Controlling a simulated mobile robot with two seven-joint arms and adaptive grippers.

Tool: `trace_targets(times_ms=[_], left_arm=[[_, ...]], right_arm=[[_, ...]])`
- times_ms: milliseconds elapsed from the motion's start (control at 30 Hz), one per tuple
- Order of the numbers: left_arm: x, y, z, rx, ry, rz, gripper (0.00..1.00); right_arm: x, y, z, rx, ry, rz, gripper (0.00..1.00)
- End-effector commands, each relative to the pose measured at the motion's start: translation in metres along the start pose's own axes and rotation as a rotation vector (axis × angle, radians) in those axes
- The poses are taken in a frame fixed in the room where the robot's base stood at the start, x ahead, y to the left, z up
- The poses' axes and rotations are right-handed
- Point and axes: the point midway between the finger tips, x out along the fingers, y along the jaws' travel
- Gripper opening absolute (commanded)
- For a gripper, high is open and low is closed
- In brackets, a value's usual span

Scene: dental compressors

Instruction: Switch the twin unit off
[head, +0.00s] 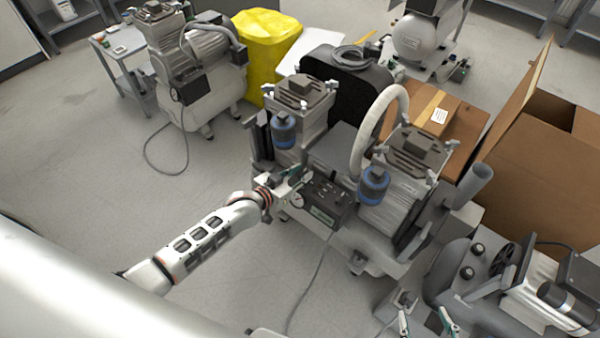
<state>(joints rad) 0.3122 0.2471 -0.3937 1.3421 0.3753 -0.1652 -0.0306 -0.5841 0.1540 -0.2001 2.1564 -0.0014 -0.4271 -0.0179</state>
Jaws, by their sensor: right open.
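The twin unit (337,148) stands in the middle of the head view, with two grey ribbed motor heads and two blue canisters. A dark control box (322,207) is on its near side, with a round gauge at its left end. My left gripper (291,187) is at the left end of this box, close to the gauge; its fingers are small and partly merged with the unit, so I cannot tell contact or opening. The switch itself is not clear. My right gripper (426,321) is open at the bottom edge, apart from the twin unit.
Another compressor (200,75) stands back left, beside a yellow-covered object (265,40). A black case (345,80) is behind the twin unit. A grey machine (470,275) stands front right. The floor at left is clear, apart from a cable.

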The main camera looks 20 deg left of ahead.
Motion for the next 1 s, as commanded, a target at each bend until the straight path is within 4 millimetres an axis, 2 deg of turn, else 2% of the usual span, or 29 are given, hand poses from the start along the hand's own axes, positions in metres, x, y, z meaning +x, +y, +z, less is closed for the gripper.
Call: trace_targets(times_ms=[167, 267, 700, 833, 1000], left_arm=[[-0.006, 0.0, 0.003, 0.0, -0.004, 0.0, 0.26], [-0.016, 0.0, 0.004, -0.001, -0.005, 0.0, 0.26], [-0.096, 0.001, 0.001, 0.001, -0.001, 0.001, 0.26], [-0.111, -0.001, 0.001, 0.0, -0.001, 0.0, 0.26], [-0.119, 0.0, 0.0, 0.001, 0.0, 0.0, 0.26]], right_arm=[[0.0, -0.001, 0.001, 0.002, -0.002, -0.001, 0.55], [0.0, -0.001, 0.001, 0.002, -0.002, -0.001, 0.55], [0.0, -0.001, 0.001, 0.001, -0.001, -0.001, 0.55], [0.0, -0.001, 0.001, 0.001, -0.001, -0.001, 0.55], [0.0, -0.001, 0.001, 0.001, -0.001, -0.001, 0.55]])
